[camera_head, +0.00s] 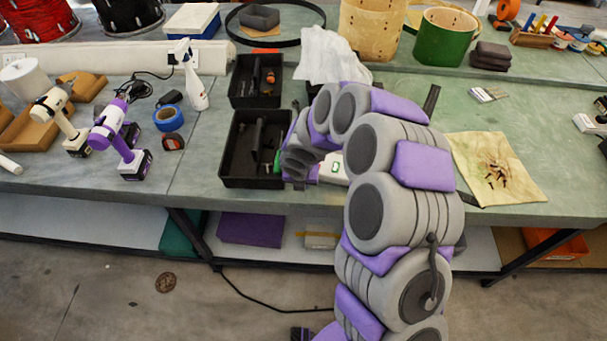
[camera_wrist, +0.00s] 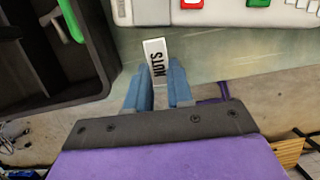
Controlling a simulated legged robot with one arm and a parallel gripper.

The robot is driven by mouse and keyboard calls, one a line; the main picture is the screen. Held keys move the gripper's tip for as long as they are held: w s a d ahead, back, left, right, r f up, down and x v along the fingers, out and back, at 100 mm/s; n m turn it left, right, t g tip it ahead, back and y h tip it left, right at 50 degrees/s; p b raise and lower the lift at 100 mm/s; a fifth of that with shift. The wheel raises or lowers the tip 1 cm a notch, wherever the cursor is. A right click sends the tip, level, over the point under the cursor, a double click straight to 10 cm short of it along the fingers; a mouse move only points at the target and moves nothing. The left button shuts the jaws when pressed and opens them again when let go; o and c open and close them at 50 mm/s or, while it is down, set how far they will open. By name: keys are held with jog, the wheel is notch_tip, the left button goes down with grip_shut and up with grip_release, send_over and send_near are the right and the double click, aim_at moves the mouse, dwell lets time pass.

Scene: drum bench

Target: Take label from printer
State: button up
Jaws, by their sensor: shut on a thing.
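A small white label (camera_wrist: 154,56) printed "NUTS" stands up between the blue fingers of my gripper (camera_wrist: 157,84) in the wrist view. The fingers are shut on its lower end. The white label printer (camera_wrist: 225,14), with a red and a green button, is at the top of the wrist view, just beyond the label. A gap of bench shows between them in this view. In the head view the printer (camera_head: 335,169) is partly behind my arm, and the label cannot be made out there.
A black tote (camera_head: 233,157) stands left of the printer, close to my gripper; a second black bin (camera_head: 244,82) is behind it. A stained cloth (camera_head: 492,190) lies on the right. Two drills, blue tape (camera_head: 168,118) and a spray bottle (camera_head: 193,83) stand on the left.

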jog(key=shift+r+p, duration=0.45)
jog(key=shift+p, duration=0.1)
jog(key=shift+r+p, duration=2.35)
jog(key=shift+p, duration=0.7)
